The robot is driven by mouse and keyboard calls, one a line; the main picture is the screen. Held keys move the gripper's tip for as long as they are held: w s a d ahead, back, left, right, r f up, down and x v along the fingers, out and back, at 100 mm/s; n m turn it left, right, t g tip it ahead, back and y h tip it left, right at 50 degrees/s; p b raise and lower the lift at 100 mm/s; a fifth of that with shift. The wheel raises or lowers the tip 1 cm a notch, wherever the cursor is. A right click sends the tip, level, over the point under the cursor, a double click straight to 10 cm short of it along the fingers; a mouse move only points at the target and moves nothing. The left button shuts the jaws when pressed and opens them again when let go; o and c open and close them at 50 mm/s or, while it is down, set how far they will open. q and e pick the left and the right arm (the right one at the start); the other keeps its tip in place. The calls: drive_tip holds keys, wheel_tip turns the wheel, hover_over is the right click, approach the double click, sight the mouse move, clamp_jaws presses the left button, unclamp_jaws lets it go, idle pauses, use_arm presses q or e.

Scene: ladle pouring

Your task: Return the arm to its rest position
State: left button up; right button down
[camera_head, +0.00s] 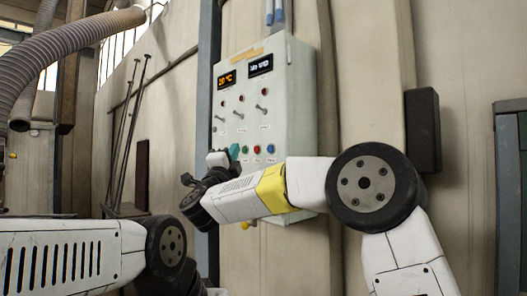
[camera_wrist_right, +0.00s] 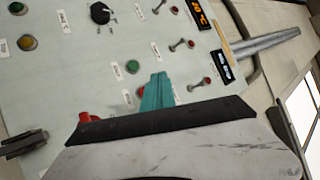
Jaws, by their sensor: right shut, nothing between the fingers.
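My right arm comes in from the right in the head view and bends back across the lower part of a pale control panel (camera_head: 290,100). My right gripper (camera_head: 234,151) is in front of the panel's lower left part, with its teal fingertips shut and empty. In the right wrist view the teal fingertips (camera_wrist_right: 157,92) are together in front of the panel face (camera_wrist_right: 75,75). Whether they touch the panel cannot be told. My left arm (camera_head: 70,255) lies low at the left of the head view; its gripper is out of view.
The panel carries an orange display (camera_head: 226,80), a white-lettered display (camera_head: 261,65), toggle switches, lamps and coloured buttons. A ribbed hose (camera_head: 60,55) hangs at upper left. Thin rods (camera_head: 130,125) lean on the wall. A dark box (camera_head: 422,130) is mounted at right.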

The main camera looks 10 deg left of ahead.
drive_tip(key=shift+y, duration=0.3)
idle(0.4)
drive_tip(key=s+d+f+n+g+y, duration=0.4)
drive_tip(key=d+f+n+g, duration=0.15)
drive_tip(key=d+n, duration=0.3)
drive_tip(key=s+d+f+n+g+y, duration=0.4)
drive_tip(key=s+d+f+n+g, duration=0.1)
drive_tip(key=d+f+n, duration=0.3)
drive_tip(key=s+d+f+g+h, duration=0.2)
drive_tip(key=s+d+f+g, duration=0.2)
drive_tip(key=s+d+f, duration=0.4)
drive_tip(key=s+d+f+n+g+h, duration=0.1)
drive_tip(key=s+d+f+g+h, duration=0.1)
drive_tip(key=s+d+f, duration=0.7)
drive_tip(key=s+f+g, duration=0.1)
drive_tip(key=s+f, duration=0.2)
drive_tip(key=s, duration=0.2)
drive_tip(key=shift+d+g+h, duration=0.25)
drive_tip(key=shift+g+h, duration=0.05)
drive_tip(key=shift+g, duration=0.05)
drive_tip(key=shift+n, duration=0.25)
